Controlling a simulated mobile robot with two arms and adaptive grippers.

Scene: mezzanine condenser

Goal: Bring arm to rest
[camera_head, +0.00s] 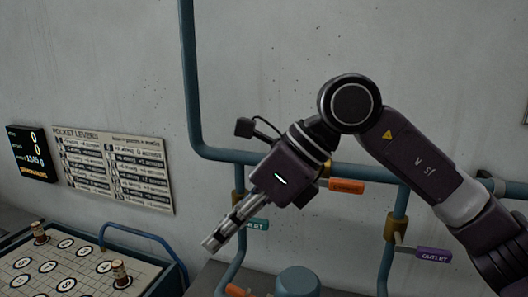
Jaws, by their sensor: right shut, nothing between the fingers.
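My right arm (415,160) comes in from the right edge, bends at a round joint high in the middle, and reaches down to the left. My right gripper (218,238) is at its end, shut and empty. It points down and left in front of the pipes, and no contact shows. My left gripper is not in view.
Blue pipes (193,80) run along the grey wall, with an orange tag (347,186) and a purple outlet tag (433,254). A board with numbered circles (88,254) and small cylinders is at lower left. A sign (115,167) and a display (32,153) hang above it.

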